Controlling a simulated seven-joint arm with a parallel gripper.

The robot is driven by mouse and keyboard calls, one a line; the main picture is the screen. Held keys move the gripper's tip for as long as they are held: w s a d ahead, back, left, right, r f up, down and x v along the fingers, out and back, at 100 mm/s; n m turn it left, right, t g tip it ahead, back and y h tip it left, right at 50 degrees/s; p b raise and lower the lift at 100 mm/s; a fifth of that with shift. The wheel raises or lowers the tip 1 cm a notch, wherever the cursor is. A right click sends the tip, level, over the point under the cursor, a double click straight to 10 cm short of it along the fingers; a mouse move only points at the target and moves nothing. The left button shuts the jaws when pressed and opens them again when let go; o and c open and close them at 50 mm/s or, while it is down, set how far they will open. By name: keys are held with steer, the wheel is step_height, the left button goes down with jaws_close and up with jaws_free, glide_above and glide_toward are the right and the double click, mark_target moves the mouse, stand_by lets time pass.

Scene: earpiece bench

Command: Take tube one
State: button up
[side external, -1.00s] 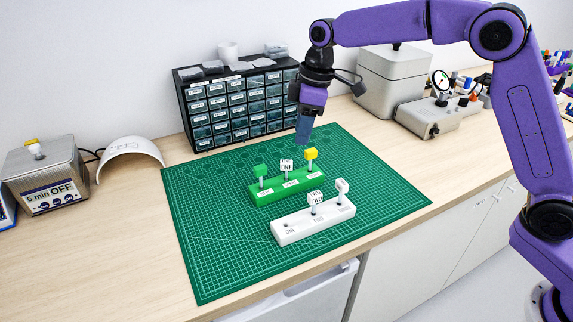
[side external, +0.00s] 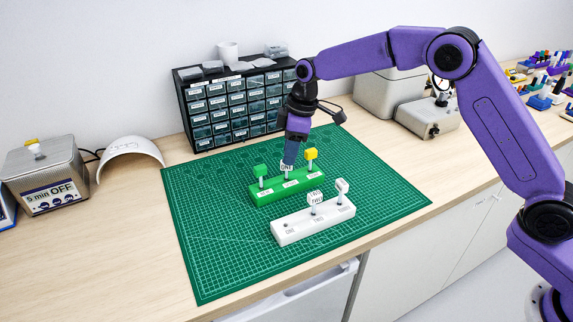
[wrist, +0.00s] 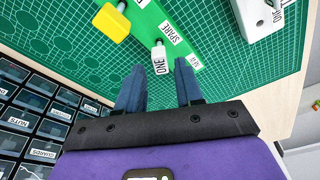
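Tube one, with a white cap marked ONE (side external: 286,168), stands upright in the middle of the green rack (side external: 265,194), between a green-capped tube (side external: 261,171) and a yellow-capped tube (side external: 311,155). My gripper (side external: 289,166) is right at tube one in the side view, partly covering its cap. In the wrist view my gripper (wrist: 160,76) is open, with its two blue fingers apart. The ONE cap (wrist: 159,62) shows between and just beyond the fingertips. I cannot tell whether a finger touches it.
The white rack (side external: 290,230) stands in front, with a TWO tube (side external: 315,199) in the middle, a white-capped tube (side external: 342,187) at right and an empty left hole. A drawer cabinet (side external: 237,105) stands behind the mat. The green mat (side external: 215,255) is clear at front left.

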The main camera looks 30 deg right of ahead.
steer(key=shift+w+a+f, duration=0.1)
steer(key=shift+a+f, duration=0.1)
steer(key=shift+f, duration=1)
steer(key=shift+c, duration=0.3)
jaws_close()
steer(key=shift+r, duration=1.6)
steer(key=shift+r, duration=2.45)
